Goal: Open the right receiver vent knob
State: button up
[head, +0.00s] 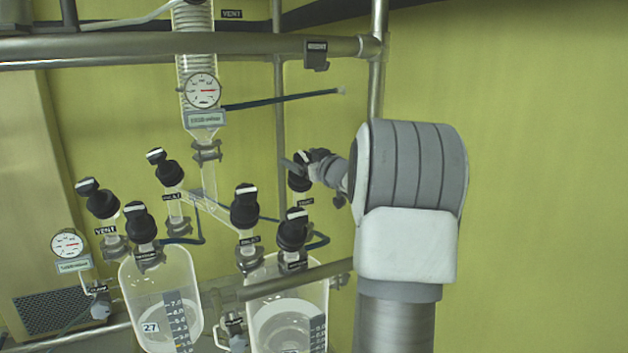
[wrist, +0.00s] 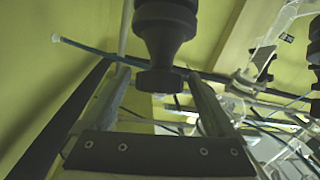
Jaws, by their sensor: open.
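The right receiver (head: 318,290) is a clear glass vessel at lower centre in the head view. The right receiver vent knob (head: 299,183) is the black knob above its right rear, partly hidden by my gripper; its label is too small to read. My gripper (head: 300,163) is open at this knob, reaching in from the right. In the wrist view a black stepped knob (wrist: 165,40) hangs into the picture from the top, its narrow end between the two fingertips of my gripper (wrist: 157,80). I see gaps on both sides, so the fingers do not appear to grip it.
Two more black knobs, the front one (head: 292,232) and the left one (head: 246,207), stand close by on the right receiver. The left receiver (head: 135,285) has several similar knobs. A metal rail (head: 200,47) crosses above, and an upright post (head: 376,90) stands behind my arm.

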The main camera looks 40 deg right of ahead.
jog(key=shift+f+m+h+b, duration=0.15)
jog(key=shift+m+h+b, duration=0.55)
jog(key=shift+m+b, duration=0.1)
jog(key=shift+f+m+h+b, duration=0.15)
jog(key=shift+m+h+b, duration=0.55)
jog(key=shift+b, duration=0.1)
jog(key=m+g+h+b, duration=0.1)
jog(key=m+h+b, duration=0.1)
jog(key=b, duration=0.2)
jog(key=m+h+b, duration=0.1)
jog(key=b, duration=0.2)
jog(key=shift+g, duration=0.4)
